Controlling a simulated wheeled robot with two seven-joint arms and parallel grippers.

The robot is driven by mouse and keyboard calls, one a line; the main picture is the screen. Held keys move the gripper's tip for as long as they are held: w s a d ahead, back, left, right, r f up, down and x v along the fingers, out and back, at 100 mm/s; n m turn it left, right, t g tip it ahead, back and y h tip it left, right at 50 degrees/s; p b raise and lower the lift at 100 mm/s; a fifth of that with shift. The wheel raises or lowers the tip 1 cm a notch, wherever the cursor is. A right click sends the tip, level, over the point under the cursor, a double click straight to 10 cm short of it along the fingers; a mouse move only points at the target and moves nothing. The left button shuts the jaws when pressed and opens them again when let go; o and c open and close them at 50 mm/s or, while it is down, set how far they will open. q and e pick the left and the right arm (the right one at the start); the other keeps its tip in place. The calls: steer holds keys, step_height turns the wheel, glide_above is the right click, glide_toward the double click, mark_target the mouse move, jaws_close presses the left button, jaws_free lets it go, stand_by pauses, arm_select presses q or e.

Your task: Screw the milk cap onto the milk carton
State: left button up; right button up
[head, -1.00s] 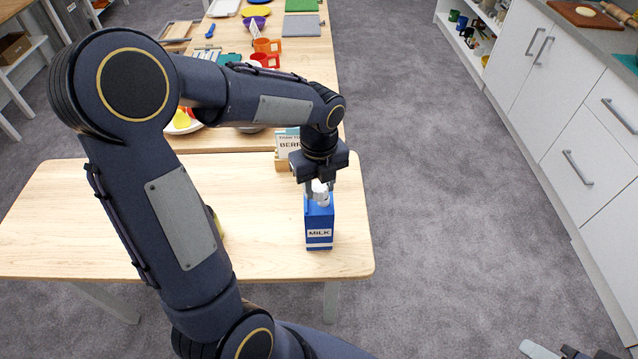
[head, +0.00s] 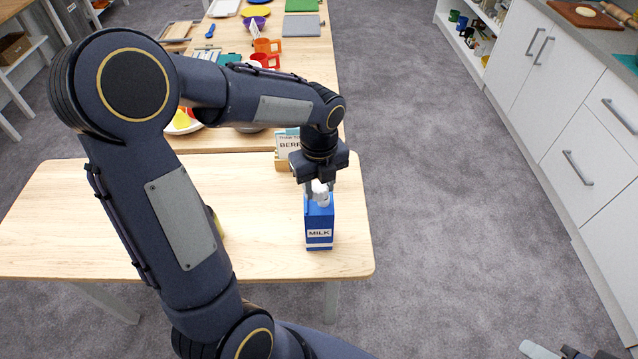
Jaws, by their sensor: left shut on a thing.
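The blue milk carton (head: 319,224) with a "MILK" label stands upright near the right end of the near wooden table. A white cap (head: 320,188) is at the top of the carton. My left gripper (head: 321,192) points straight down over the carton and is shut on the cap. The fingers partly hide the cap, so I cannot tell how far it sits on the spout. My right gripper (head: 568,352) shows only in part at the bottom right corner, away from the table; its fingertips are not clear.
The near table (head: 265,255) is bare around the carton's front. Red (head: 265,61) and orange mugs and several boards are on the far table. White cabinets (head: 572,110) line the right, with open floor between.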

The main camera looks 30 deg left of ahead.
arm_select(q)
steer(key=shift+f+b, duration=0.3)
steer(key=shift+f, duration=0.2)
steer(key=shift+r, duration=0.1)
steer(key=shift+r+p, duration=0.5)
steer(key=shift+p, duration=0.1)
steer(key=shift+f, duration=0.4)
stand_by(1.1)
steer(key=shift+r, duration=0.45)
steer(key=shift+s+f, duration=0.1)
